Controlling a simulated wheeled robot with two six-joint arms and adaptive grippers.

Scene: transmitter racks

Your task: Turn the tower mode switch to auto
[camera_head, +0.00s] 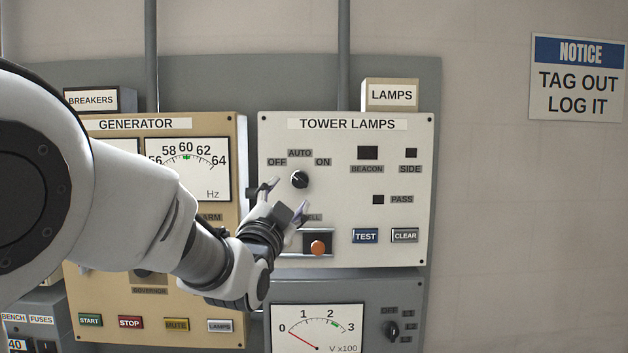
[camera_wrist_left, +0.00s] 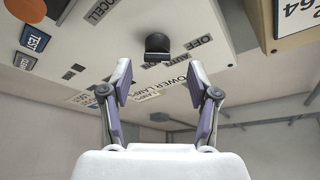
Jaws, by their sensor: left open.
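The tower mode switch (camera_head: 300,179) is a round black knob on the white TOWER LAMPS panel (camera_head: 337,226), with OFF, AUTO and ON labels around its upper side. I cannot tell clearly which label its pointer faces. My left gripper (camera_head: 284,198) is open and empty, just below and in front of the knob. In the left wrist view the knob (camera_wrist_left: 157,45) lies ahead of and between the spread fingers (camera_wrist_left: 160,80), apart from them. The gripper partly hides the photocell label. My right gripper is not in view.
The tan GENERATOR panel (camera_head: 245,135) is at left, behind my left arm. A voltmeter panel (camera_head: 370,290) is lower. The wall at right is clear except for a notice sign (camera_head: 578,78).

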